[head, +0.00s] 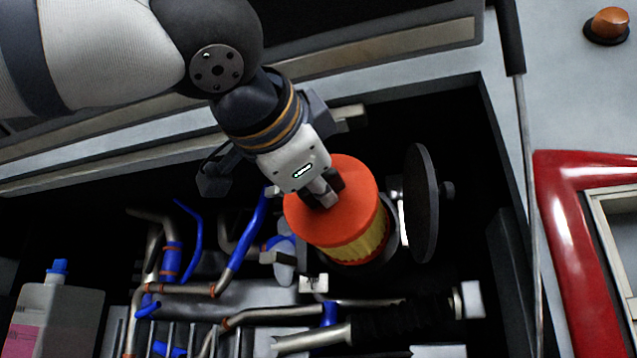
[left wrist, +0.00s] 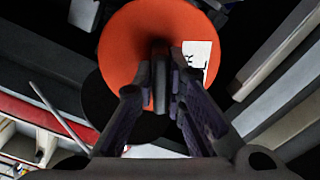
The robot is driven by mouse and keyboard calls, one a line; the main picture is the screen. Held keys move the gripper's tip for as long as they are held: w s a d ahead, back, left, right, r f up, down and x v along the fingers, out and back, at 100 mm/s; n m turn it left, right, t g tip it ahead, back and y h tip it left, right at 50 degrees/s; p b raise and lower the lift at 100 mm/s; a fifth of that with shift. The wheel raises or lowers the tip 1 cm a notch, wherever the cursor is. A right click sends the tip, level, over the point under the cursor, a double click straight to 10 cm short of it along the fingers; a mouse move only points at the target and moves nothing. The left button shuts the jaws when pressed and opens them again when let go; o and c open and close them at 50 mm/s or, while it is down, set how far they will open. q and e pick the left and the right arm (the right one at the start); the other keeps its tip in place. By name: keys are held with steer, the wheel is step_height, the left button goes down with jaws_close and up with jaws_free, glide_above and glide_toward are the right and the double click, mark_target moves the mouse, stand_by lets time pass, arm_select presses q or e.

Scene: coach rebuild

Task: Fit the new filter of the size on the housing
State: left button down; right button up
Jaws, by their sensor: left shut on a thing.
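The filter, with an orange-red cap (head: 310,222) and yellow pleated sides (head: 366,242), stands slightly tilted in the head view. My left gripper (head: 328,192) comes down from above, shut on the middle of the cap. The left wrist view shows the orange cap (left wrist: 128,52) beyond my fingers (left wrist: 160,85), with a white label (left wrist: 197,60) whose dark print is partly hidden. A dark rim, seemingly the housing (head: 392,246), shows around the filter's lower end; how deep the filter sits is hidden. A round black lid (head: 424,200) stands upright to its right. My right gripper is out of view.
Blue hoses (head: 248,232) and metal pipes (head: 180,289) crowd the bay left of the filter. A bottle with a blue cap (head: 58,268) stands at lower left. A black ribbed part (head: 415,312) lies below the filter. The bay's pale frame (head: 492,110) borders the right.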

arm_select(q)
steer(key=shift+w, duration=0.15)
stand_by(0.3)
steer(key=shift+w, duration=0.1)
steer(key=shift+x, duration=2.05)
steer(key=shift+d, duration=0.1)
steer(key=shift+x, duration=3.2)
